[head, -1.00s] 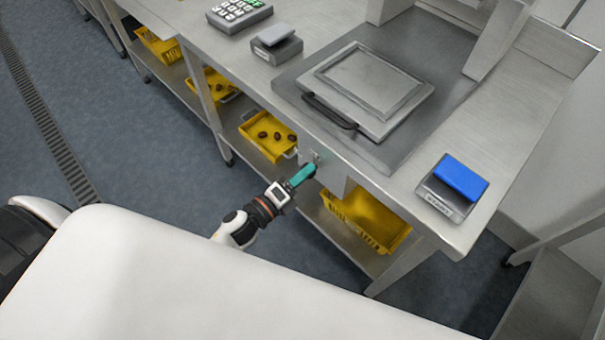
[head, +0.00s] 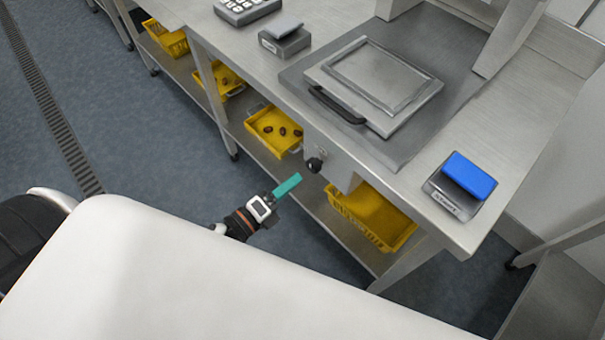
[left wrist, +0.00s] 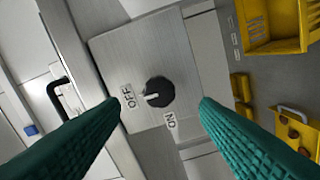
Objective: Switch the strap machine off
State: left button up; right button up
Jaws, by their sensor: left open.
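A round black knob (head: 315,165) sits on a grey switch plate (head: 340,172) on the bench front, below the flat grey machine (head: 325,82) with a black handle. In the left wrist view the knob (left wrist: 158,92) has a white pointer, turned toward the OFF label (left wrist: 128,97). The ON label (left wrist: 170,121) is below it. My left gripper (head: 297,178) has teal fingers and is apart from the knob, on the near side. In the left wrist view its fingers (left wrist: 160,103) are spread, with the knob between them in the picture and nothing held. My right gripper is not in view.
A grey device (head: 285,40) and a keypad (head: 245,8) are at the back left. Yellow crates (head: 272,130), one holding dates, are on the shelf below. The floor to the left is clear.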

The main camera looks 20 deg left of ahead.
pick_arm(q)
jog(key=v, duration=0.5)
jog(key=shift+s+a+b, duration=0.1)
jog(key=shift+s+b, duration=0.2)
jog(key=s+a+f+n+g+y+p, duration=0.1)
jog(key=s+f+n+g+y, duration=0.2)
jog(key=f+n, duration=0.65)
jog(key=s+a+f+n+g+y+p, duration=0.1)
jog(key=s+a+f+n+g+y, duration=0.2)
jog(key=f, duration=1.1)
jog(key=s+f+n+g+p, duration=0.1)
jog(key=s+f+n+g, duration=0.3)
jog(key=s, duration=0.5)
jog(key=s+f+n+g+y+p, duration=0.1)
jog(key=s+f+n+g, duration=0.4)
jog(key=s+f, duration=0.5)
jog(key=d+n, duration=0.1)
jog(key=n, duration=0.1)
jog(key=shift+n, duration=0.35)
jog(key=shift+c, duration=0.4)
